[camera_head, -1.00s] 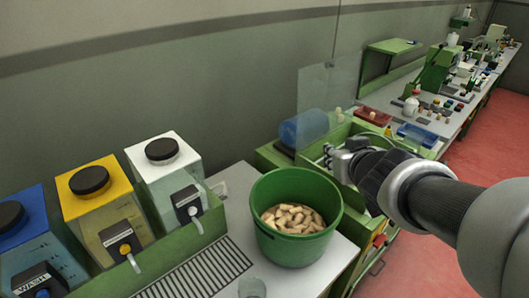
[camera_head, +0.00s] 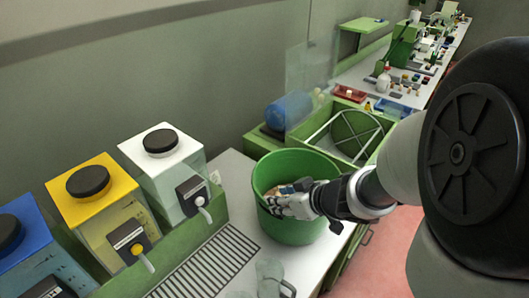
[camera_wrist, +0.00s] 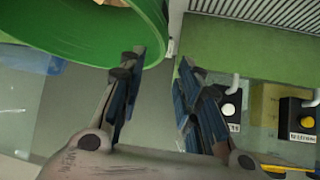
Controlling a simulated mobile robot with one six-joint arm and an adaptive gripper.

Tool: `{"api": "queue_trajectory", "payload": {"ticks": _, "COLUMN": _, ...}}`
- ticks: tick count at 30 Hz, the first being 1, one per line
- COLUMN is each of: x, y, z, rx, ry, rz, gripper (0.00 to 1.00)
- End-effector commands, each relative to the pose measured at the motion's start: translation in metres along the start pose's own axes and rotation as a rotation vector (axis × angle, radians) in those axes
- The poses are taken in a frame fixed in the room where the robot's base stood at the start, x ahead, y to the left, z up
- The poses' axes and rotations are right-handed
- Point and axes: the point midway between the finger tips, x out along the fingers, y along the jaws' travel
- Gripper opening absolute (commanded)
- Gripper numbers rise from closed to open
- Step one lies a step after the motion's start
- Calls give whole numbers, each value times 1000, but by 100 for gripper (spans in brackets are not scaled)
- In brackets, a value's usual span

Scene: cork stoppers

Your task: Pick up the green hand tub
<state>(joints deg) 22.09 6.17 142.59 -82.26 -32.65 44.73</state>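The green tub (camera_head: 285,232) stands upright on the pale worktop and holds tan cork stoppers, now mostly hidden behind my gripper. My gripper (camera_head: 280,204) appears in front of the tub's mouth in the head view; how far it is from the rim is hard to tell. In the wrist view the fingers (camera_wrist: 161,66) are spread apart with nothing between them. The tub's curved green wall (camera_wrist: 98,48) fills the upper left there, beside and partly behind the left finger. I cannot tell whether that finger touches it.
White (camera_head: 160,165), yellow (camera_head: 95,205) and blue (camera_head: 25,235) dispensers with taps stand left, behind a slotted drain grid (camera_head: 210,268). A clear jug (camera_head: 270,278) is in front of the tub. A green machine with a round metal frame (camera_head: 345,130) and blue cylinder (camera_head: 288,110) stands behind.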

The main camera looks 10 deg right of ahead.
Motion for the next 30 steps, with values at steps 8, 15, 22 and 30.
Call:
{"api": "queue_trajectory", "payload": {"ticks": 8, "x": 45, "y": 0, "z": 2, "rx": -1, "ry": 0, "rz": 1, "gripper": 31}}
{"api": "queue_trajectory", "payload": {"ticks": 15, "x": 63, "y": 1, "z": 1, "rx": -1, "ry": 2, "rz": 1, "gripper": 31}}
{"api": "queue_trajectory", "payload": {"ticks": 22, "x": 95, "y": 2, "z": 1, "rx": -1, "ry": 0, "rz": 0, "gripper": 31}}
{"api": "queue_trajectory", "payload": {"ticks": 30, "x": 99, "y": 3, "z": -2, "rx": 1, "ry": 0, "rz": 3, "gripper": 31}}
